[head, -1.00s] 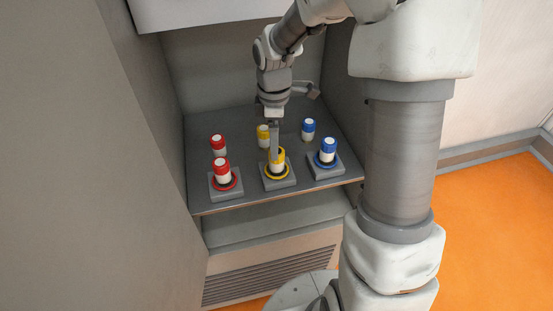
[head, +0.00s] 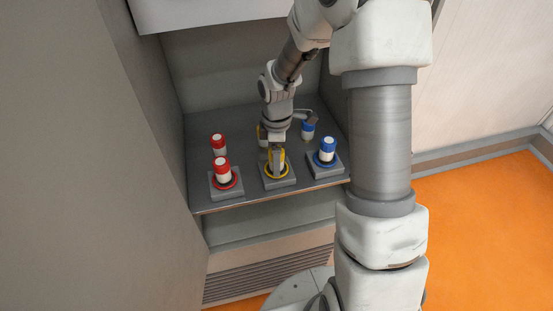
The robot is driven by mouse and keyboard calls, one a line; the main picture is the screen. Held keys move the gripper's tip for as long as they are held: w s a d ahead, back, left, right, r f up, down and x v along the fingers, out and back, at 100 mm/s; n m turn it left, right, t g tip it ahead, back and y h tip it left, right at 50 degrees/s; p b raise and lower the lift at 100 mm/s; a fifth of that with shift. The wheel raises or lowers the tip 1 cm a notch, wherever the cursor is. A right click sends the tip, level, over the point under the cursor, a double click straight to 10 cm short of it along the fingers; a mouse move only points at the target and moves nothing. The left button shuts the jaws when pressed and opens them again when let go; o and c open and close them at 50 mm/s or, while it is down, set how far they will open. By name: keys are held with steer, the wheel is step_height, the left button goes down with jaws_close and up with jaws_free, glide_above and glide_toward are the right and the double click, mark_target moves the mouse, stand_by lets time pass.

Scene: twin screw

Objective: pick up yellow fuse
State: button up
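A yellow and white fuse (head: 270,157) stands upright in the yellow-ringed grey socket block (head: 284,183) at the front middle of the shelf. A second yellow fuse (head: 262,132) stands behind it, mostly hidden by my arm. My gripper (head: 278,165) points down at the front yellow fuse, with a finger in front of it covering much of its body. I cannot tell whether the fingers touch the fuse or how wide they are.
Red fuses (head: 222,170) (head: 218,143) stand to the left and blue fuses (head: 327,150) (head: 308,130) to the right, close by. The grey shelf (head: 240,120) sits in a recess with a cabinet wall (head: 90,150) at left.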

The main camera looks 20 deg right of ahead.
jaws_close()
steer(key=shift+r, duration=0.1)
stand_by(0.3)
steer(key=shift+r, duration=0.45)
steer(key=r, duration=0.2)
steer(key=d+r, duration=0.1)
steer(key=shift+s+r+b, duration=0.3)
steer(key=shift+r+b, duration=0.05)
steer(key=s+d+r+p, duration=0.4)
steer(key=s+d+r, duration=0.2)
steer(key=r, duration=0.6)
steer(key=shift+d+r+p, duration=0.15)
steer(key=shift+d+p, duration=0.15)
steer(key=shift+d, duration=0.9)
steer(key=shift+s, duration=0.1)
